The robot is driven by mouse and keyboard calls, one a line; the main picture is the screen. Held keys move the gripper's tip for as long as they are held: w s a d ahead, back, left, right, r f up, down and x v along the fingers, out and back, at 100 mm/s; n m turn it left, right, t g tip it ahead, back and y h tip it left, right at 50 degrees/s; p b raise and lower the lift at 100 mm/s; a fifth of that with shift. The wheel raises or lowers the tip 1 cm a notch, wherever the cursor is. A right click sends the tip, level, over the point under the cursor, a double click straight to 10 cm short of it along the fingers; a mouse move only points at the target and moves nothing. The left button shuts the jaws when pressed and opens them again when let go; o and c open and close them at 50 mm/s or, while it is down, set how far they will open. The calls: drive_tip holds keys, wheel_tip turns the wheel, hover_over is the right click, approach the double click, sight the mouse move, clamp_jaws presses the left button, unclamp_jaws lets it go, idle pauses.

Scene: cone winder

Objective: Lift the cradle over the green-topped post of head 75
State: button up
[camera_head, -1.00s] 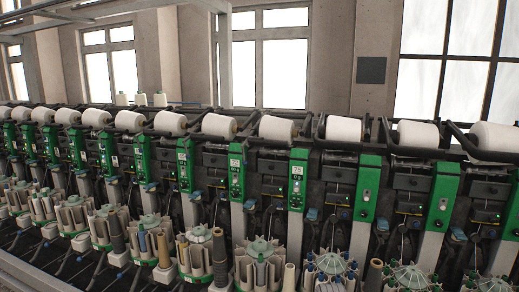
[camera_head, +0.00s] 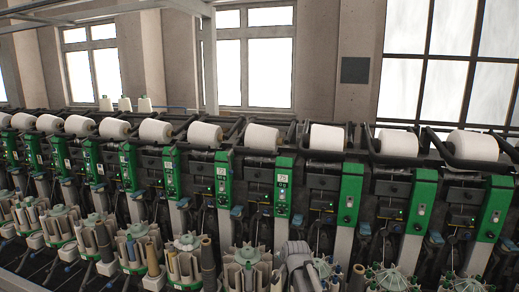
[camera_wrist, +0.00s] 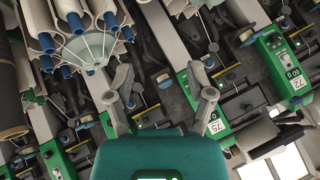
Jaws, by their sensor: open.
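The post of head 75 (camera_head: 283,190) is a narrow green panel with a white "75" label, right of the middle in the head view. Black cradle arms with white yarn cones, such as this cone (camera_head: 264,137), run along the top behind the posts. In the wrist view a pale cone (camera_wrist: 258,137) shows partly at the lower right. I cannot tell whether a finger touches the post.
The neighbouring post 72 (camera_head: 222,177) stands close on the left, and another green post (camera_head: 349,197) on the right. Bobbin magazines (camera_head: 247,268) crowd the front below. In the wrist view a magazine with blue-tipped tubes (camera_wrist: 75,30) is close to my left finger.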

drive_tip(key=w+a+r+m+t+p, duration=0.2)
drive_tip(key=w+r+m+t+p, duration=0.1)
drive_tip(key=w+r, duration=0.45)
drive_tip(key=w+a+r+m+t+p, duration=0.2)
drive_tip(key=w+r+t, duration=0.1)
drive_tip(key=w+r, duration=0.5)
drive_tip(key=m+t+p, duration=0.4)
drive_tip(key=m+t, duration=0.1)
approach(260, 153)
drive_tip(key=shift+s+d+f+y, duration=0.2)
drive_tip(key=shift+s+f, duration=0.1)
drive_tip(key=shift+s, duration=0.3)
drive_tip(key=shift+s+d+f+y, duration=0.1)
drive_tip(key=shift+s+f+y, duration=0.1)
drive_tip(key=shift+s+f, duration=0.3)
drive_tip(key=shift+r, duration=0.2)
drive_tip(key=w, duration=0.4)
drive_tip(key=w+r+p, duration=0.1)
drive_tip(key=w, duration=0.4)
drive_tip(key=w+a+r+p, duration=0.1)
drive_tip(key=w, duration=0.3)
drive_tip(key=shift+w+r, duration=0.15)
drive_tip(key=shift+r, duration=0.05)
clamp_jaws()
